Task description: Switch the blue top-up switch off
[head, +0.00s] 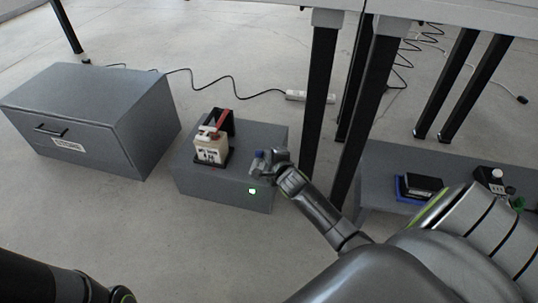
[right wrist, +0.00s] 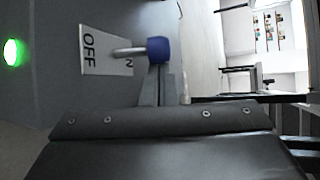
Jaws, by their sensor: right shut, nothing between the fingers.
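The blue-tipped switch (right wrist: 158,50) shows in the right wrist view as a metal lever standing out from a plate (right wrist: 90,58) marked OFF, with the other word partly covered by the lever. In the head view the blue tip (head: 259,154) is at the right side of the grey box (head: 230,185). My right gripper (head: 266,165) is shut and empty beside the switch. In the right wrist view its fingertips (right wrist: 158,78) are just below the blue tip; I cannot tell whether they touch it. My left gripper is out of view.
A green light (right wrist: 12,52) glows on the box and also shows in the head view (head: 251,191). A cream and red device (head: 210,146) stands on the box. A grey drawer cabinet (head: 100,115) is left. Dark table legs (head: 318,105) stand close on the right.

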